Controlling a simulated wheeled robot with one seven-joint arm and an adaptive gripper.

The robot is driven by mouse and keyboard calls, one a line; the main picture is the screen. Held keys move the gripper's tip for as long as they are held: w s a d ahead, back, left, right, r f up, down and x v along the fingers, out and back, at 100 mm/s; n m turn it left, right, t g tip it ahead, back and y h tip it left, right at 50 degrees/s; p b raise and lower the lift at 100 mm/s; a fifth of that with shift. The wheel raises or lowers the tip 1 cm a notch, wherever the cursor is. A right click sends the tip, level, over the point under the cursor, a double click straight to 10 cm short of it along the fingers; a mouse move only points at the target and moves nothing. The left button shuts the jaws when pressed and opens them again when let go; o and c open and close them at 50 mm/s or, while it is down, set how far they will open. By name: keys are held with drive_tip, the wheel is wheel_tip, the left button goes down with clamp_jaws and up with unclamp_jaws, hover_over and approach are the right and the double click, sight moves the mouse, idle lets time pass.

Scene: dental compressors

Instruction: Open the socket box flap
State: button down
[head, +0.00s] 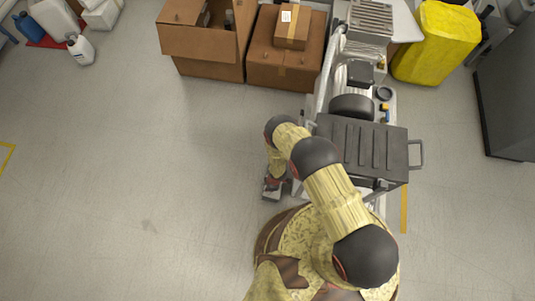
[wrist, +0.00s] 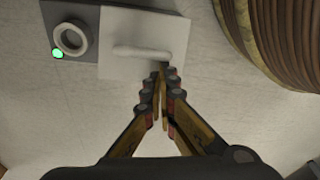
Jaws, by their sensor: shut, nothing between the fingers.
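In the wrist view, the socket box (wrist: 75,12) is at the top, with a round grey ring (wrist: 70,38) and a lit green lamp (wrist: 57,54) on its dark left part. A light grey flap (wrist: 118,65) with a raised bar handle (wrist: 140,51) lies right of the ring. My gripper (wrist: 161,70) is shut and empty. Its fingertips overlap the flap's lower edge in the picture, right of the handle's middle; I cannot tell whether they touch it. In the head view, my gripper (head: 273,186) is low, left of the compressor, and the box is hard to make out.
The compressor unit with its dark grey ribbed cover (head: 362,150) stands right of my arm. Cardboard boxes (head: 205,45) (head: 285,65) are behind, and a yellow container (head: 435,42) is at the back right. Open floor (head: 130,180) lies to the left.

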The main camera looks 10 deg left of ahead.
drive_tip(key=shift+s+d+r, duration=0.1)
drive_tip(key=shift+d+r, duration=0.2)
drive_tip(key=shift+d, duration=0.2)
drive_tip(key=shift+d+r, duration=0.25)
drive_tip(key=shift+d, duration=0.25)
drive_tip(key=shift+d+r, duration=0.1)
